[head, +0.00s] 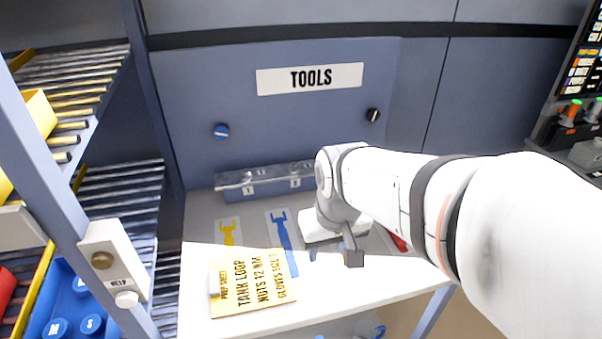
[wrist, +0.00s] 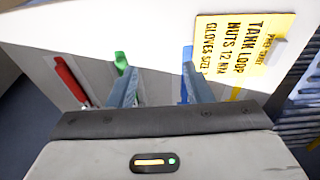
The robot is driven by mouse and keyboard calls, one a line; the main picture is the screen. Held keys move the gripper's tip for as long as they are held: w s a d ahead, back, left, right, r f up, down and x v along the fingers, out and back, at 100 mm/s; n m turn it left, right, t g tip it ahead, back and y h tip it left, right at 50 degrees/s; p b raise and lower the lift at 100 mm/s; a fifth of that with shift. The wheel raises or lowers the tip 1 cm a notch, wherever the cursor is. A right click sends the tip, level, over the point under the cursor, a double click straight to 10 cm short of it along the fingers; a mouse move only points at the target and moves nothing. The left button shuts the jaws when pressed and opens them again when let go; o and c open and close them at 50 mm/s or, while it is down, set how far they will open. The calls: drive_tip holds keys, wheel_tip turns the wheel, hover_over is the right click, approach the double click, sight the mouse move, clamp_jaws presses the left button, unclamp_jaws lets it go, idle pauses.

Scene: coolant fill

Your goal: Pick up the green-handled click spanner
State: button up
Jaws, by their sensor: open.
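The green-handled spanner (wrist: 121,63) shows in the wrist view as a green handle end beyond my left finger, which hides part of it. In the head view my arm and gripper cover its place. My gripper (wrist: 160,70) is open with nothing between its fingers. It is over the table, and the green handle is near the left finger, not centred between the fingers. In the head view my gripper (head: 332,254) points down over the table's front part. I cannot tell its exact height.
A blue-handled spanner (head: 283,235) lies left of my gripper, with a yellow one (head: 229,232) beyond it. A red handle (wrist: 70,80) lies on the other side. A yellow prep sheet (head: 252,284) lies at the table's front.

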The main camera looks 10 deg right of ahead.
drive_tip(key=w+d+f+p, duration=0.1)
drive_tip(key=w+d, duration=0.1)
drive_tip(key=w, duration=0.3)
drive_tip(key=w+d+f+g+p, duration=0.1)
drive_tip(key=w+d+p, duration=0.1)
drive_tip(key=w+d, duration=0.1)
drive_tip(key=w+d+f+g+p, duration=0.1)
drive_tip(key=w+d+f+p, duration=0.1)
drive_tip(key=w, duration=0.4)
drive_tip(key=shift+w+d, duration=0.3)
drive_tip(key=shift+d, duration=0.1)
drive_tip(key=shift+w+d+f, duration=0.15)
drive_tip(key=shift+w+f, duration=0.05)
drive_tip(key=f, duration=0.2)
drive_tip(key=f+p, duration=0.1)
drive_tip(key=f, duration=0.2)
drive_tip(key=f+p, duration=0.1)
drive_tip(key=f, duration=0.2)
drive_tip(key=shift+w+d, duration=0.3)
drive_tip(key=shift+w, duration=0.1)
clamp_jaws()
